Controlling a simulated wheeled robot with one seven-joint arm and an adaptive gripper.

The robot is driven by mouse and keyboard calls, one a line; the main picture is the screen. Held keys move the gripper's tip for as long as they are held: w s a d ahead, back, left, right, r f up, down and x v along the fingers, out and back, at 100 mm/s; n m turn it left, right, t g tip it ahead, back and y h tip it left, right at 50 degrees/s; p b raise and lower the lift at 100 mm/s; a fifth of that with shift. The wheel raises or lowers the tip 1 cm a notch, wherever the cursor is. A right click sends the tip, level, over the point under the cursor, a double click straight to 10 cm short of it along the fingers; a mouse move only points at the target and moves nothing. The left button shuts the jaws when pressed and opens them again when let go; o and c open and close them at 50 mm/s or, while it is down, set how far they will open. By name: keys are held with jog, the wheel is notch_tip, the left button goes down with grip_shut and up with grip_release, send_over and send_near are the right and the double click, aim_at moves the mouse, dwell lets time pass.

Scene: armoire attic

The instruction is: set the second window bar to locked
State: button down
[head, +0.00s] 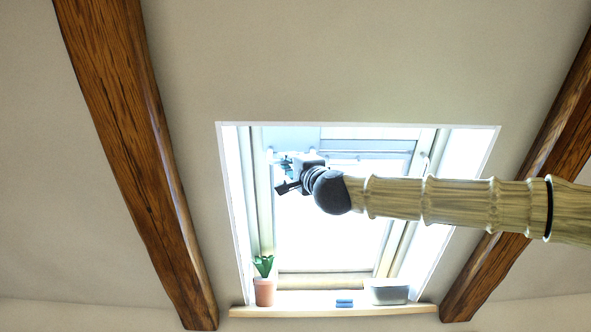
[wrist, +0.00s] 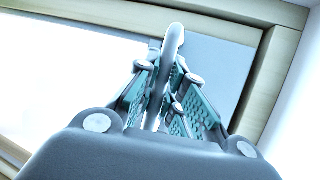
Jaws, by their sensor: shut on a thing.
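The skylight window (head: 345,240) is set in the sloped ceiling, with bright light behind it. My gripper (head: 284,168) is at the upper left part of the window in the head view. In the wrist view my gripper (wrist: 167,85) is shut on a pale grey window bar (wrist: 174,38), whose rounded end sticks out beyond the fingertips. The rest of this bar is hidden between the teal-padded fingers. A small pale fitting (head: 423,157) shows at the window's upper right; I cannot tell whether it is another bar, nor which bar counts as second.
A sill (head: 330,311) below the window holds a potted plant (head: 264,290), a small blue item (head: 344,302) and a grey container (head: 388,292). Wooden beams stand at left (head: 140,160) and right (head: 548,160). My arm crosses the window from the right.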

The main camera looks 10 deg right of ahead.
jog(key=c, duration=1.5)
grip_release()
jog(key=v, duration=1.2)
jog(key=shift+f, duration=0.1)
jog(key=shift+w+f, duration=0.1)
